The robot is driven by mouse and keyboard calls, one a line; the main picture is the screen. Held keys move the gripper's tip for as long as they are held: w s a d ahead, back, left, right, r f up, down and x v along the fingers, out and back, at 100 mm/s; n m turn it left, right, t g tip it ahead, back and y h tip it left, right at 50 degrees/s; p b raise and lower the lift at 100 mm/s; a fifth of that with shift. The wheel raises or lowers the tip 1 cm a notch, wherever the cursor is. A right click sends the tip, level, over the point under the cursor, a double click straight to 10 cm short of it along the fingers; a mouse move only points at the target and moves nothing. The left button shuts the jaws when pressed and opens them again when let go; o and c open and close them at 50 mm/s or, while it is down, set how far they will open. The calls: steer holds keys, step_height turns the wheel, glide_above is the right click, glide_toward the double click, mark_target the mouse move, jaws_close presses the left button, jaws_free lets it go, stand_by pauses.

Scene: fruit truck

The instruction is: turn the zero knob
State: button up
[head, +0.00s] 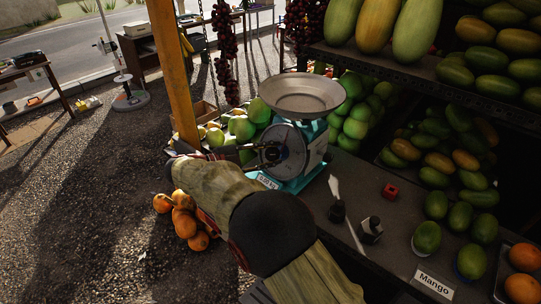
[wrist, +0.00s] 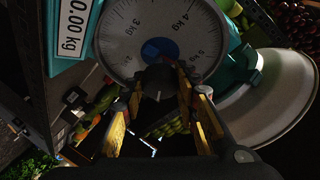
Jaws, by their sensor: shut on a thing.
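The teal scale (head: 318,162) stands on the stall table, with a round metal pan on top and a white dial (wrist: 130,35) that has a blue centre. The dark zero knob (wrist: 158,76) sits at the front of the dial in the wrist view. My gripper (wrist: 162,88) is at the dial face, its two yellow-sided fingers on either side of the knob and shut on it. In the head view my gripper (head: 258,152) reaches the scale's face from the left, and my arm hides part of it. A label reading 0.00 kg is on the scale's base.
Green mangoes (head: 243,127) lie behind and left of the scale. A dark bottle (head: 370,229), a small black object (head: 338,210) and a red cube (head: 390,190) stand on the table to the right. An orange post (head: 174,75) rises close to my arm.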

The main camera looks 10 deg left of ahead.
steer(key=shift+m, duration=0.3)
steer(key=o, duration=1.2)
steer(key=shift+c, duration=0.2)
steer(key=shift+a, duration=0.1)
steer(key=v, duration=1.2)
steer(key=shift+w, duration=0.15)
